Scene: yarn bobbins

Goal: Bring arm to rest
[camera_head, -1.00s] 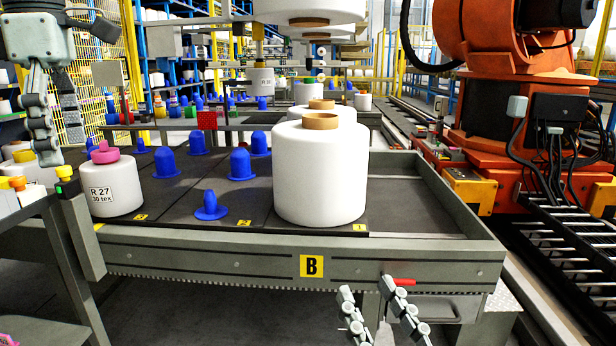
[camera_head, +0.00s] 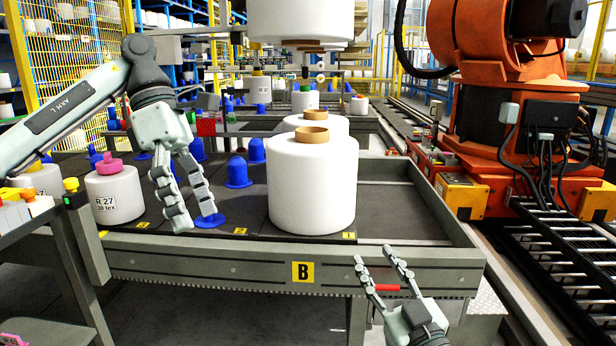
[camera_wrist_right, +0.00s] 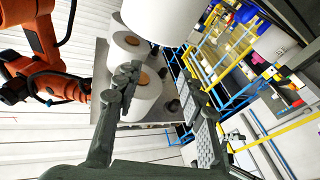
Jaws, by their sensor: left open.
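My left arm reaches in from the left in the head view. Its gripper (camera_head: 195,218) points down with fingers apart, in front of the blue pegs, between the R 27 bobbin (camera_head: 117,200) and the large white bobbin (camera_head: 312,185). It covers part of a low blue peg (camera_head: 210,221); whether it touches the peg is unclear. No bobbin is between its fingers. My right gripper (camera_head: 376,256) is at the lower right, before the front edge of table B (camera_head: 250,268), fingers apart and empty. In the right wrist view its fingers (camera_wrist_right: 158,78) are also spread.
A red handle (camera_head: 387,287) is close by my right gripper. A side stand (camera_head: 45,218) with coloured-tipped items is at the left. An orange robot arm (camera_head: 510,50) stands at the right. Another white bobbin hangs above (camera_head: 300,20). The table's right part is bare.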

